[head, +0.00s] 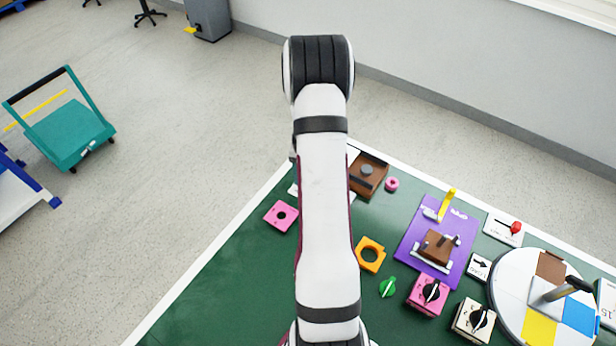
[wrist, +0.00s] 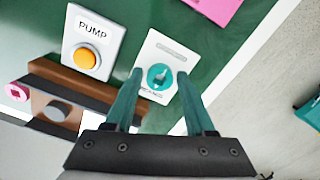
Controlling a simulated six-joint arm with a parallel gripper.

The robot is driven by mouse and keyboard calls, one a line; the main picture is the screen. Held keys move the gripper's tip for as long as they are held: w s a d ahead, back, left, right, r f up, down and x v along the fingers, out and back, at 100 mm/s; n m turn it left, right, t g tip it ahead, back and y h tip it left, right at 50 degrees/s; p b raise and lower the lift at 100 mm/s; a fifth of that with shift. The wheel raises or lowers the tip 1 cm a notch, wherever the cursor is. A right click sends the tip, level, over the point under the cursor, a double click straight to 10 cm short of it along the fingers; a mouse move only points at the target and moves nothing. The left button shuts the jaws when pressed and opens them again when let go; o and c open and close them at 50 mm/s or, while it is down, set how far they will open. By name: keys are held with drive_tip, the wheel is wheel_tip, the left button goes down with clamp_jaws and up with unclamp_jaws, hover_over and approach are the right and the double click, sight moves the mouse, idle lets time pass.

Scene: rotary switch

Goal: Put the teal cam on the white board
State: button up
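The white board (wrist: 167,52) lies flat on the green table near its edge in the wrist view. A round teal piece, which looks like the teal cam (wrist: 160,76), shows over the board's middle with a small pale mark on it. I cannot tell whether it rests flat on the board or sits slightly above it. My gripper (wrist: 160,74) has its two teal fingers apart, one on each side of the teal piece, with narrow gaps visible. In the head view my arm hides the gripper and most of the board.
A PUMP plate with an orange button (wrist: 88,58) stands left of the board. A brown block with a grey knob (head: 367,170) is close by.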

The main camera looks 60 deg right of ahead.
drive_tip(key=shift+o, duration=0.8)
wheel_tip(320, 180, up, 12)
drive_tip(key=w+a+r+n, duration=0.1)
drive_tip(key=a+r, duration=0.2)
drive_tip(key=a, duration=0.4)
drive_tip(key=w+a+r+n, duration=0.2)
drive_tip(key=a+r, duration=0.2)
drive_tip(key=a, duration=0.3)
drive_tip(key=s+a+r+n+y, duration=0.1)
drive_tip(key=s+a+n, duration=0.1)
drive_tip(key=s+a, duration=0.5)
drive_tip(key=s+a+r+n, duration=0.1)
drive_tip(key=s+a+n, duration=0.2)
drive_tip(key=s+a, duration=0.5)
drive_tip(key=a, duration=0.8)
drive_tip(key=shift+y, duration=0.4)
